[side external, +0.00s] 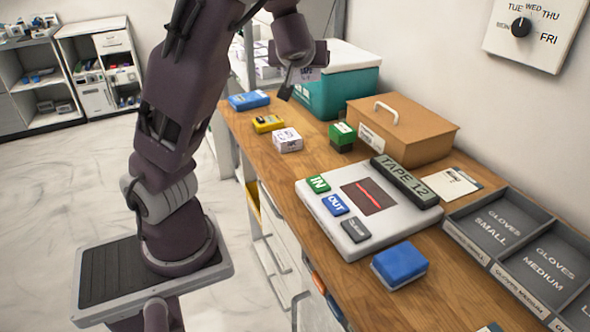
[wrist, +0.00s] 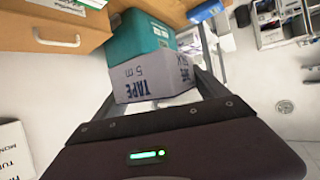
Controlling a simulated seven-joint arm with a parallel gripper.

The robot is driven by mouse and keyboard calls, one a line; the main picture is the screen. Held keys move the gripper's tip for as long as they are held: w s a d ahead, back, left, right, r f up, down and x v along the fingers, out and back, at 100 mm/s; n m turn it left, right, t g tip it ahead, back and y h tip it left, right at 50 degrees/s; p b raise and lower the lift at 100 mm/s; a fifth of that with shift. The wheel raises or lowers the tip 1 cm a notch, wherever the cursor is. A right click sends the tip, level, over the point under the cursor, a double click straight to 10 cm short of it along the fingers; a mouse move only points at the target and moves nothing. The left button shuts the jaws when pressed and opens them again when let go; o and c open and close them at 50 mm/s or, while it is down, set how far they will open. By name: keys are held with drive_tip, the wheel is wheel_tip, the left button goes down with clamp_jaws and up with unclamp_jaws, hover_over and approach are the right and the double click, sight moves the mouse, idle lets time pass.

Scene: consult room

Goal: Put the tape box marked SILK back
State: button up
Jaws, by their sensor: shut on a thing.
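My gripper (side external: 300,78) is raised over the far end of the wooden counter, in front of the teal box. In the wrist view my gripper (wrist: 158,82) is shut on a pale tape box (wrist: 146,85). Its near face reads TAPE and 5 m; lettering on its other face is only partly legible, so I cannot confirm SILK. In the side view the held tape box (side external: 308,75) is partly hidden by the fingers. A white shelf with several pale boxes (side external: 264,68) stands behind the counter's far end, partly hidden by my arm.
On the counter are a teal box (side external: 340,84), a brown case (side external: 424,130), a scanner pad (side external: 312,195) with a TAPE 12 display (side external: 405,182), a white carton (side external: 288,141), a yellow pack (side external: 268,124), a green box (side external: 342,137), blue packs (side external: 400,262) and a glove tray (side external: 520,240).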

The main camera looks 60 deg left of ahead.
sight(295, 164)
drive_tip(key=shift+s+r+n+g, duration=0.4)
drive_tip(key=shift+s+r+g, duration=0.1)
drive_tip(key=shift+s+r, duration=0.3)
wheel_tip(295, 164, down, 27)
drive_tip(key=shift+w+f, duration=0.1)
drive_tip(key=o, duration=1.3)
drive_tip(key=shift+c, duration=0.2)
drive_tip(key=v, duration=0.7)
drive_tip(key=shift+d, duration=0.25)
